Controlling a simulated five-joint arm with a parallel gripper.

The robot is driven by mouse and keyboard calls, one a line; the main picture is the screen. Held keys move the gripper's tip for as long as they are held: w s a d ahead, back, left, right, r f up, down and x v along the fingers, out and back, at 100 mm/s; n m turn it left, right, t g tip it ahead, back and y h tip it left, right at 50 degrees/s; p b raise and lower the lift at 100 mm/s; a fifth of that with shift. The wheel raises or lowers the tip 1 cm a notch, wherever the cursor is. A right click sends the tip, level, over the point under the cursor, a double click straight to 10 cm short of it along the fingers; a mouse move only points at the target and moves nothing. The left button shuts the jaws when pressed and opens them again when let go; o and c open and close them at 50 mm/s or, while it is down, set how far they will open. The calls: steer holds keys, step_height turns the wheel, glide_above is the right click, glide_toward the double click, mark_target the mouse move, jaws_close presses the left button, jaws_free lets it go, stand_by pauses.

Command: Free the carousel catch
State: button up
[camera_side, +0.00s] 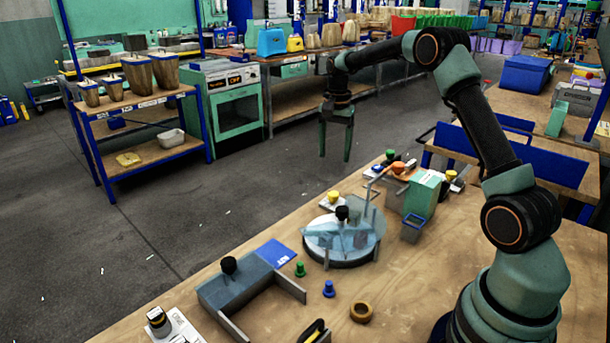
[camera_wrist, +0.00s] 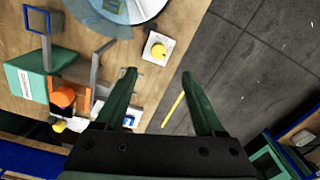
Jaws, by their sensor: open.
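The round carousel (camera_side: 322,236) sits on the wooden bench, with a translucent bluish disc on top and a black knob (camera_side: 342,213) at its middle. Part of its rim shows at the top of the wrist view (camera_wrist: 112,12). A thin grey upright piece (camera_side: 367,198) stands at its back right edge; a grey bar also shows beside the carousel in the wrist view (camera_wrist: 96,68). I cannot tell which part is the catch. My gripper (camera_side: 335,157) is open and empty, above and behind the carousel, fingers pointing down. Its two dark green fingers show in the wrist view (camera_wrist: 158,75).
A yellow button on a white box (camera_side: 333,197) stands behind the carousel. A green box (camera_side: 424,192) with a blue handle and an orange knob (camera_side: 398,168) stand to its right. A grey fixture (camera_side: 235,285), small pegs and a brown ring (camera_side: 361,312) lie in front.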

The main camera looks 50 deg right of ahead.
mark_target(333, 193)
steer(key=f, duration=1.3)
steer(key=shift+d, duration=0.3)
jaws_close()
